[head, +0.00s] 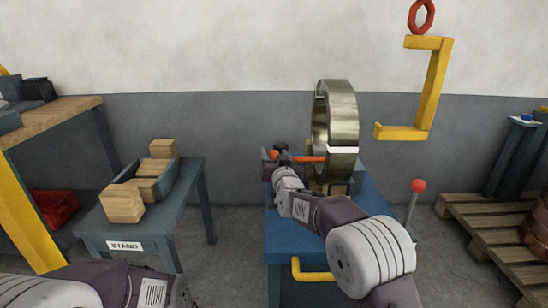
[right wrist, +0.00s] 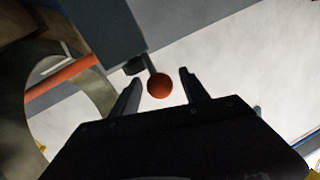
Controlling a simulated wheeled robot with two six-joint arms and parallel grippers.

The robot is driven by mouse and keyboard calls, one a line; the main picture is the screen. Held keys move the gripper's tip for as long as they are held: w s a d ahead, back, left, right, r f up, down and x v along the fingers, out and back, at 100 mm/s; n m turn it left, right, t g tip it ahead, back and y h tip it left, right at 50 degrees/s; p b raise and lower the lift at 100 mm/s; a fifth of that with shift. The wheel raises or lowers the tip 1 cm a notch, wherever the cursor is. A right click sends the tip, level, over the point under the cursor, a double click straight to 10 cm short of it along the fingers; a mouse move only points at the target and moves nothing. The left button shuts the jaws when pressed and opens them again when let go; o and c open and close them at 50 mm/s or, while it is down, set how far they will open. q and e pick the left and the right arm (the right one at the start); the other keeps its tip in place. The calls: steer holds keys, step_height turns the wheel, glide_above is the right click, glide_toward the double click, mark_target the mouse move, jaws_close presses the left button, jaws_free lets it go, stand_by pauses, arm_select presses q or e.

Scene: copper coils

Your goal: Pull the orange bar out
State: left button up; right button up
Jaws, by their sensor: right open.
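A small orange-red ball knob (right wrist: 159,86) on a short dark stem sticks out from a grey block (right wrist: 100,30). My right gripper (right wrist: 160,76) is open, with its two fingertips on either side of the knob; I cannot tell whether they touch it. In the head view the right gripper (head: 281,158) is small and partly hidden by its wrist. My left gripper is out of view.
A blue cabinet (head: 285,240) with a yellow handle (head: 310,272) carries the coil. A red-knobbed lever (head: 418,186) stands at its right. A yellow hook (head: 433,85) hangs above right. The table marked STAND (head: 190,190) holds a grey cradle with wooden blocks; a pallet (head: 490,230) is right.

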jaws_close()
stand_by(1.4)
